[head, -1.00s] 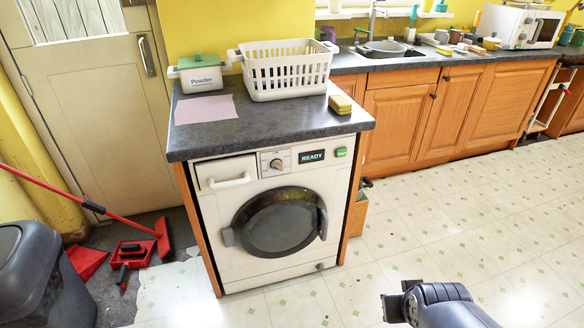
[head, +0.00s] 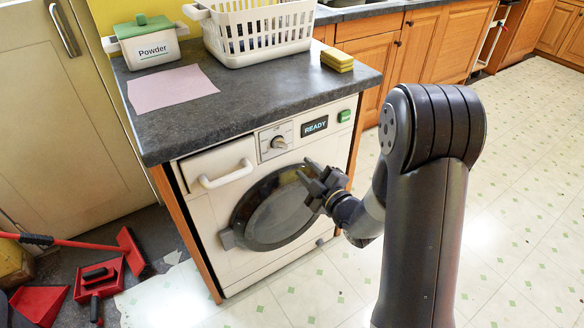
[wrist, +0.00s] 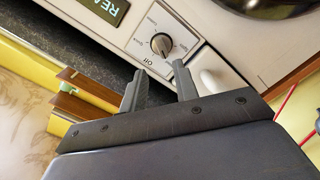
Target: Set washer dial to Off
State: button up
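The washer (head: 210,225) has a round grey dial (head: 278,143) on a white plate left of a display reading READY (head: 314,125). In the wrist view the dial (wrist: 161,43) has labels around it, with Off (wrist: 147,61) on the side nearest my gripper. I cannot tell which label its pointer marks. My gripper (head: 307,172) is in front of the round door, lower right of the dial. In the wrist view my gripper (wrist: 157,76) has two fingers apart with nothing between them, short of the dial and pointing towards it.
A white drawer handle (head: 227,174) juts out left of the dial, and a green button (head: 344,116) is right of the display. The countertop (head: 180,115) overhangs above, with a basket (head: 260,45), powder box (head: 150,45) and sponges (head: 337,61).

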aim_at(283, 148)
jog(key=shift+a+r+p+x, duration=0.1)
jog(key=shift+p+x, duration=1)
jog(key=shift+x, duration=1.15)
jog(key=shift+a+r+p+x, duration=0.15)
jog(key=shift+p+x, duration=0.95)
jog(key=shift+x, duration=1.1)
jog(key=shift+s+f+b, duration=0.15)
jog(key=shift+b, duration=0.15)
jog(key=shift+w+a+b, duration=0.15)
jog(key=shift+w+b, duration=0.05)
jog(key=shift+b, duration=0.3)
